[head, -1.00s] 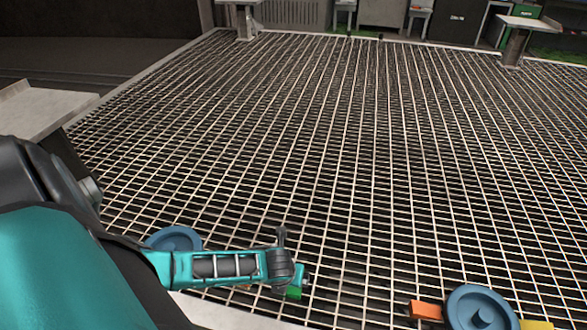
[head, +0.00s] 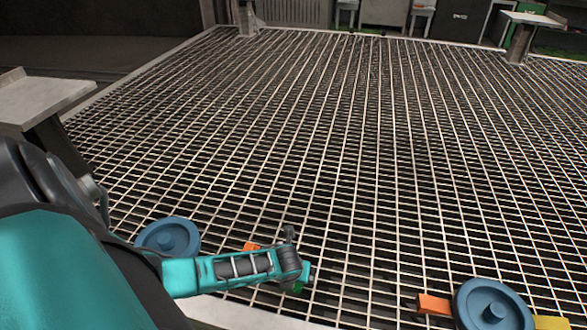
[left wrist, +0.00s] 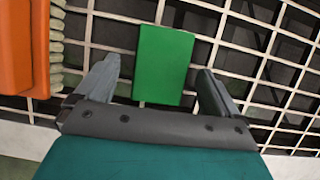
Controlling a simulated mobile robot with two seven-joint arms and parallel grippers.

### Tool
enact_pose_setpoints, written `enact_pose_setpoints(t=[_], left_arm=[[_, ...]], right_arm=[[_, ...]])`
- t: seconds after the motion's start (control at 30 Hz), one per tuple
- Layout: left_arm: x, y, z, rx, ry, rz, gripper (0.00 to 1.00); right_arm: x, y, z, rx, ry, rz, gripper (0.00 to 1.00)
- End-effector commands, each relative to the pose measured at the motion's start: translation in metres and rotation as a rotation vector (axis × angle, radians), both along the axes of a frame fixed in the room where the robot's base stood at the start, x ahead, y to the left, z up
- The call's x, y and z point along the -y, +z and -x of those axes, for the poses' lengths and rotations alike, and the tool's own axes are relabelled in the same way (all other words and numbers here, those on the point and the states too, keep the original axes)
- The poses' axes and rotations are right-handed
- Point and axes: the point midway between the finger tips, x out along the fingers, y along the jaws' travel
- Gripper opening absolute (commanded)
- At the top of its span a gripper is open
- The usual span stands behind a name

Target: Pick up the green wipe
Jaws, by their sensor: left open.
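The green wipe (left wrist: 165,62) is a flat green rectangle in the left wrist view, on or just above the pale grating. My left gripper (left wrist: 159,68) is open, with one finger on each side of the wipe and a gap to both. In the head view my left gripper (head: 306,274) is low over the grating, and a small bit of the green wipe (head: 296,288) shows beside it, the rest hidden. My right gripper is not in view.
An orange brush (left wrist: 14,45) with pale bristles lies left of the wipe. Blue discs (head: 168,239) and (head: 491,306) rest on the grating, the right one between an orange block (head: 433,304) and a yellow block (head: 551,322). The middle grating is clear.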

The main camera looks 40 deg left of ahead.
Motion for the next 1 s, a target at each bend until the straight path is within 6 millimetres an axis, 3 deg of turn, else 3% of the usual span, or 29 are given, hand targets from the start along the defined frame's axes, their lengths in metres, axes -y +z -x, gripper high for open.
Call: enact_pose_setpoints(t=[0.07,0.63,1.0], left_arm=[[0.0001,0.0002,0.0002,0.0,0.0,0.0,0.91],[-0.0001,0.0,0.0007,-0.001,0.0,0.0,0.36],[-0.0005,0.007,0.0005,0.0,0.0,-0.001,0.36]], right_arm=[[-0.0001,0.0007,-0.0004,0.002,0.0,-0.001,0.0],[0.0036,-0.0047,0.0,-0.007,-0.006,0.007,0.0],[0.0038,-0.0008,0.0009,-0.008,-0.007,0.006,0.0]])
